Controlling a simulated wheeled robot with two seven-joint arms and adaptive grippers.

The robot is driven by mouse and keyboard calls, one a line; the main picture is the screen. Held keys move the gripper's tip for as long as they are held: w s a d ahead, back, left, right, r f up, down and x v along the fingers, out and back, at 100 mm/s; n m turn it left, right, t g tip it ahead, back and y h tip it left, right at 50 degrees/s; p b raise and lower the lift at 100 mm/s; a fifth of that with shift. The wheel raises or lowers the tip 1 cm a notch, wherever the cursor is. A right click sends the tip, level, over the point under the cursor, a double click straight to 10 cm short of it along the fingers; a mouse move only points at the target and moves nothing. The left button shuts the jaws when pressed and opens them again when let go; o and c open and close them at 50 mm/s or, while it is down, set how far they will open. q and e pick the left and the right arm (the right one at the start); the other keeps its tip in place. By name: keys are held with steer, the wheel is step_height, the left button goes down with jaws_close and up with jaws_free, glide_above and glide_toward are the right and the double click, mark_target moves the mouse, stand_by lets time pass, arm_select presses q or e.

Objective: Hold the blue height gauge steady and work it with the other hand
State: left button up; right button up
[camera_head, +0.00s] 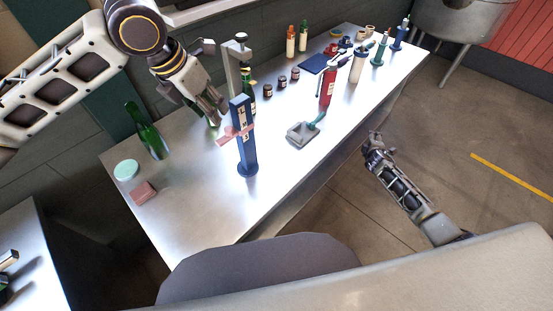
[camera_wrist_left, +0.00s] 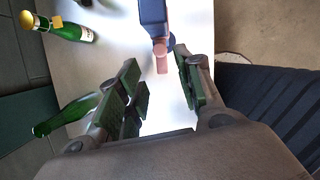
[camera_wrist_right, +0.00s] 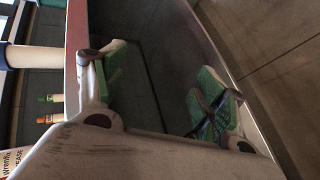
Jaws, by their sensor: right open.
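The blue height gauge (camera_head: 243,138) stands upright on its round base near the front of the metal table in the head view. It has a light scale on its face and a pink slider arm at mid height. In the left wrist view the gauge (camera_wrist_left: 153,12) is at the top, beyond the fingertips, with its pink part (camera_wrist_left: 160,54) nearer. My left gripper (camera_head: 215,108) is behind and left of the gauge, open and apart from it; its fingers (camera_wrist_left: 160,85) are spread. My right gripper (camera_head: 374,147) is open and empty, off the table's right edge.
A pink block (camera_head: 143,193) and a pale green disc (camera_head: 126,170) lie at left. The front tabletop is clear.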

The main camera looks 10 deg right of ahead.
steer(key=w+r+n+t, duration=0.1)
steer(key=w+r+n, duration=0.15)
steer(key=r, duration=0.45)
steer(key=w+r+n+t, duration=0.1)
steer(key=w+r+t, duration=0.15)
steer(key=r, duration=0.45)
steer(key=a+r+n+y, duration=0.2)
steer(key=a+r+n, duration=0.15)
steer(key=a, duration=0.35)
steer(key=a+r+n+y, duration=0.1)
steer(key=a+r+n, duration=0.1)
steer(key=a+n, duration=0.35)
steer(key=n+g+y, duration=0.3)
steer(key=n+y, duration=0.8)
steer(key=n, duration=0.7)
glide_toward(250, 147)
steer(key=s+d, duration=0.1)
steer(key=s, duration=0.1)
steer(key=shift+w+d+r+t, duration=0.1)
steer(key=shift+d+r+t, duration=0.05)
steer(key=shift+r+t, duration=0.1)
steer(key=shift+w+f, duration=0.1)
steer(key=shift+w, duration=0.1)
steer(key=shift+a+x, duration=0.25)
steer(key=shift+x, duration=6.5)
